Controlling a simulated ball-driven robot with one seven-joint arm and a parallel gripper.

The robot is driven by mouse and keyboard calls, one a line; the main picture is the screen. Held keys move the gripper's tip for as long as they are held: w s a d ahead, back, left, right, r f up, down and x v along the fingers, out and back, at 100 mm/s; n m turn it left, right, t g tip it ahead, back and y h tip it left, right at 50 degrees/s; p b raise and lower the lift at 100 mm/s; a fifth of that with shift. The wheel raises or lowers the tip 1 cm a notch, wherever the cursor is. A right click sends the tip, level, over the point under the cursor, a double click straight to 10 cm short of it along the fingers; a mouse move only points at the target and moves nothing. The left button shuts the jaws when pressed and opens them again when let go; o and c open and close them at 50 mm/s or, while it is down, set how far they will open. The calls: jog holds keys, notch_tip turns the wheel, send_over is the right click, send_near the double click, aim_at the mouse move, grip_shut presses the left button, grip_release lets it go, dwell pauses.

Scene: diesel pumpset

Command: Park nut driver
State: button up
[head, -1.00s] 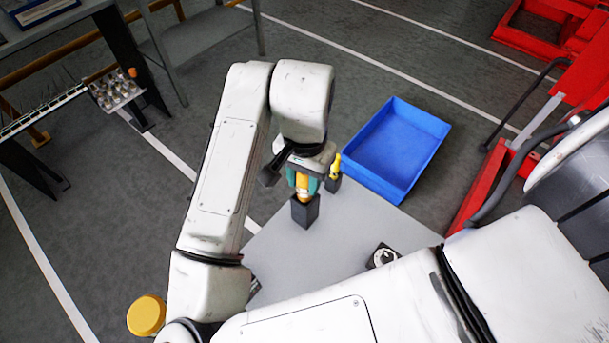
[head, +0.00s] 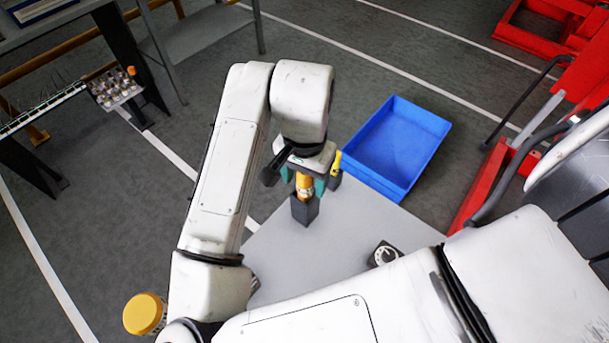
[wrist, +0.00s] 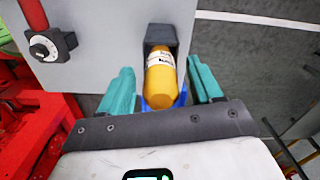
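The nut driver shows as an orange-yellow handle with a white label (head: 304,187), upright in a dark block holder (head: 304,210) on the grey table top. In the wrist view the handle (wrist: 160,82) lies between my teal fingers, with its far end at the dark holder (wrist: 161,36). My gripper (head: 304,183) is around the handle with its fingers spread. In the wrist view my gripper (wrist: 162,88) shows a gap on each side of the handle. The driver's shaft is hidden in the holder.
A blue bin (head: 395,147) is beyond the table (head: 345,225). A dial block (head: 383,254) sits nearer me. Red frames (head: 480,190) stand at right. A rack of small parts (head: 115,88) is at far left.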

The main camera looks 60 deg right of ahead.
notch_tip(320, 180, up, 11)
jog(key=shift+f+p, duration=0.1)
jog(key=shift+p, duration=0.55)
dwell(0.6)
